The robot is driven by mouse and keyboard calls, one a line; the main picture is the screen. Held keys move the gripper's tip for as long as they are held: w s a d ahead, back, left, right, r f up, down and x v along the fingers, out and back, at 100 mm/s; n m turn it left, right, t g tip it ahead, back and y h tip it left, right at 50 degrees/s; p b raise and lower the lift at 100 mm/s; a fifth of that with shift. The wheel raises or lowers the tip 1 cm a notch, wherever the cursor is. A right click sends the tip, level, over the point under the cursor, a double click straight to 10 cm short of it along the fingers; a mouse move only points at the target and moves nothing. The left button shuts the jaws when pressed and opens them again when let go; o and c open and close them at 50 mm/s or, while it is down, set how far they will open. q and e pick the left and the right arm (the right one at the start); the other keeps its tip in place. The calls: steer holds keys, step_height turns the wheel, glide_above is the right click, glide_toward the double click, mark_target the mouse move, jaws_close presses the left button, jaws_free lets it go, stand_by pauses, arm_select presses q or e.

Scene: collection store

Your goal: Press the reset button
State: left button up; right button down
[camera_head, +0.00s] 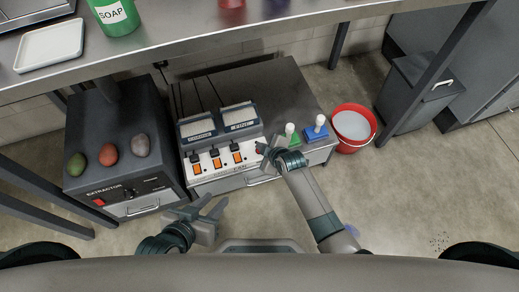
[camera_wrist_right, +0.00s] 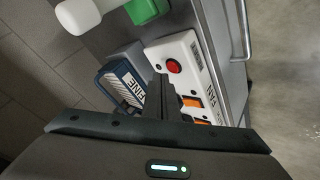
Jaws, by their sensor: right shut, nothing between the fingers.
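The white control panel (camera_head: 200,178) lies along the front of a grey cabinet, with a row of orange switches and a round red button at its right end. In the right wrist view the red button (camera_wrist_right: 173,66) shows clearly on the panel (camera_wrist_right: 185,45). My right gripper (camera_head: 263,150) is shut and empty, over the panel's right end, close to the button. In the wrist view its fingertips (camera_wrist_right: 162,82) are just beside the button; I cannot tell whether they touch the panel. My left gripper (camera_head: 200,212) is open and empty, low in front of the cabinet.
Two meters, coarse (camera_head: 197,128) and fine (camera_head: 238,117), stand behind the panel. Green (camera_head: 291,135) and blue (camera_head: 316,132) blocks with white tops stand to its right. A red bucket (camera_head: 353,128) is on the floor. The extractor box (camera_head: 110,150) stands left; a metal shelf (camera_head: 180,45) overhangs.

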steer(key=shift+f, duration=0.85)
stand_by(1.6)
steer(key=shift+r, duration=0.15)
steer(key=shift+r+p, duration=0.7)
steer(key=shift+p, duration=0.05)
step_height(320, 180, up, 5)
steer(key=p, duration=0.5)
stand_by(1.0)
